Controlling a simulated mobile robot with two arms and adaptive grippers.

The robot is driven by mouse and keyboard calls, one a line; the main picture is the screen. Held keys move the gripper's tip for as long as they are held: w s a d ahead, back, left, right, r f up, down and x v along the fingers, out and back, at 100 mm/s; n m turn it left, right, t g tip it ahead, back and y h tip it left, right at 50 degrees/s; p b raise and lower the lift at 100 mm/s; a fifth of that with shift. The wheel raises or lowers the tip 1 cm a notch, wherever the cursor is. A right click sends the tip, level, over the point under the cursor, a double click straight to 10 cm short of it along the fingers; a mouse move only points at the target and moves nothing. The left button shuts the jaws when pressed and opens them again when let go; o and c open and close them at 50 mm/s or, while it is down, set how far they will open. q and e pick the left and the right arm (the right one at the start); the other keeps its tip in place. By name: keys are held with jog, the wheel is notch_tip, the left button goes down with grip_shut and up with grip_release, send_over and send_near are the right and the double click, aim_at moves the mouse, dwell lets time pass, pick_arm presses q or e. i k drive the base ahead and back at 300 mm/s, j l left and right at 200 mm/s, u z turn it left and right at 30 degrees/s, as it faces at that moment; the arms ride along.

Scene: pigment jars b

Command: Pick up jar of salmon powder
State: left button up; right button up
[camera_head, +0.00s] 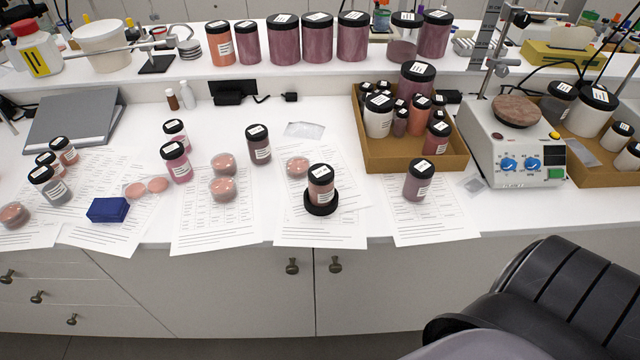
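Several jars with black lids and white labels stand on the white bench; the labels are too small to read. A jar of salmon-brown powder (321,187) stands upright in a black ring or upturned lid near the front middle. Small salmon-toned jars (65,151) stand at the left. An orange-salmon jar (219,45) stands on the raised back shelf, and another (418,116) stands in the cardboard tray. I cannot tell which one the task names. Neither of my grippers is in view.
Printed sheets (215,235) lie under jars and round dishes of pinkish powder (223,188). A cardboard tray (420,163) of jars and a hotplate stirrer (510,150) stand at the right. A blue box (108,210) lies at the left. A black ribbed chair (560,290) is at the lower right.

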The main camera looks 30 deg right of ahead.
aim_at(318, 195)
jog(key=z, duration=0.4)
jog(key=i+j+z, duration=0.1)
jog(key=z, duration=0.3)
jog(key=j+z, duration=0.2)
jog(key=z, duration=0.2)
